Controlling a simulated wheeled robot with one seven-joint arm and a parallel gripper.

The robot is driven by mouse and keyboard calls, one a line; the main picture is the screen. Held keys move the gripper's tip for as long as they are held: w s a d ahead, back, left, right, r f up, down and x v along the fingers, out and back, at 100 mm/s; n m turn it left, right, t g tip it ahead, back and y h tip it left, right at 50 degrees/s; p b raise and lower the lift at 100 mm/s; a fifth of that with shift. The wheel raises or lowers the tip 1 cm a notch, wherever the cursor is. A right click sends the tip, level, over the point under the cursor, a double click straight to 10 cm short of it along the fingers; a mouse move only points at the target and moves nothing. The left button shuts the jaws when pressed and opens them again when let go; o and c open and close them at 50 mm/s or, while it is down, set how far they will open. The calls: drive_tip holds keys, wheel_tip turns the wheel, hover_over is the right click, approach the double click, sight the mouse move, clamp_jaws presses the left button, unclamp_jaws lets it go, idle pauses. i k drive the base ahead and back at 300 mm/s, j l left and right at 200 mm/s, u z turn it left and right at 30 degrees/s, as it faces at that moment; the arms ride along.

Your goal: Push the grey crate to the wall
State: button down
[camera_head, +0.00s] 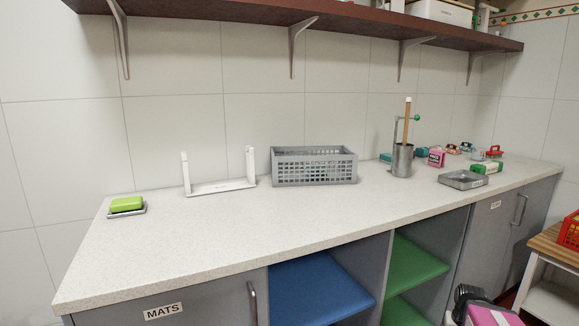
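The grey crate (315,168) is an open plastic basket with slotted sides. It stands upright on the pale speckled countertop (220,230), near the back, with its long side roughly along the tiled wall (260,105). The crate hides the strip of counter behind it, so I cannot tell whether its back touches the wall.
A white rack (222,187) stands left of the crate. A green sponge on a dish (127,206) is farther left. A grey metal holder (402,160), a shallow grey tray (463,180) and several small items are to the right. A shelf (350,21) hangs above. The counter's front is clear.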

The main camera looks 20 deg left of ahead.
sight(280, 177)
drive_tip(key=u, duration=0.4)
drive_tip(key=k+u, duration=0.15)
drive_tip(key=u, duration=0.2)
drive_tip(key=j+u, duration=0.1)
drive_tip(key=u, duration=0.3)
drive_tip(key=k, duration=0.05)
